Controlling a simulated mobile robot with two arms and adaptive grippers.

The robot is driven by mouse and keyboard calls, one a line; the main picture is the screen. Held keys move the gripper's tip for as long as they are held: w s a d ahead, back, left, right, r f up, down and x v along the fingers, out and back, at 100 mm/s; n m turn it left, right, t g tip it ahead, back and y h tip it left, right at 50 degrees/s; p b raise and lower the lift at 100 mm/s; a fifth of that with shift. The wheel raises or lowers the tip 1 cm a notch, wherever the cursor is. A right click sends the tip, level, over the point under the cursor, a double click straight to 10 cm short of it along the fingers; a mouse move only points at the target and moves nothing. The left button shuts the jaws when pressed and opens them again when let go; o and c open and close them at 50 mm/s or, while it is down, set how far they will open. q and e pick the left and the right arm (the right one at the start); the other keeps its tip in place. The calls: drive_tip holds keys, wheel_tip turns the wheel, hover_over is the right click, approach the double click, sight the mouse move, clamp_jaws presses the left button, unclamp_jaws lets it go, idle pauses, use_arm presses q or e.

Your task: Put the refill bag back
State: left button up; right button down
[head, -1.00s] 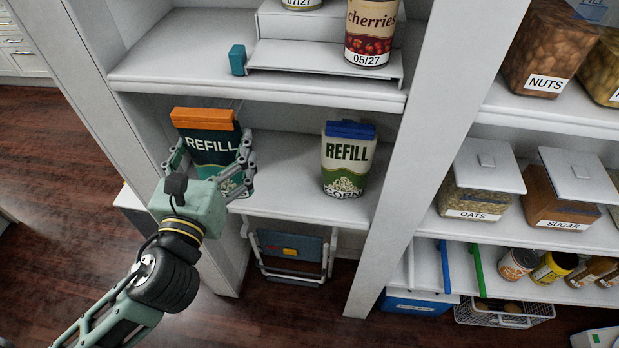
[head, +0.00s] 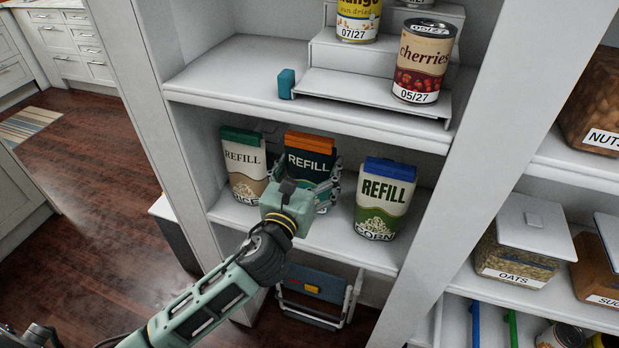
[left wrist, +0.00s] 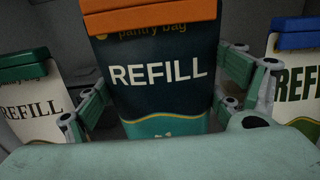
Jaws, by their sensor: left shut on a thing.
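A dark teal refill bag with an orange top (head: 310,152) is on the middle shelf (head: 335,238), between two other refill bags. My left gripper (head: 318,186) is shut on it, with a finger at each side. In the left wrist view the dark refill bag (left wrist: 155,75) fills the middle, upright, with gripper fingers at both sides. Whether its base touches the shelf is hidden behind my gripper. My right gripper does not show.
A green-topped refill bag (head: 244,165) stands close on the left and a blue-topped corn bag (head: 384,200) on the right. Above, a stepped riser (head: 370,88) holds cans beside a teal block (head: 286,83). A folded step stool (head: 315,290) is below.

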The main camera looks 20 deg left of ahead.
sight(306, 185)
use_arm(q)
drive_tip(key=shift+f, duration=1.4)
drive_tip(key=shift+f+b, duration=0.15)
drive_tip(key=shift+b, duration=0.15)
drive_tip(key=o, duration=1.8)
drive_tip(key=shift+c, duration=0.2)
drive_tip(key=shift+o, duration=0.9)
drive_tip(key=shift+s, duration=0.1)
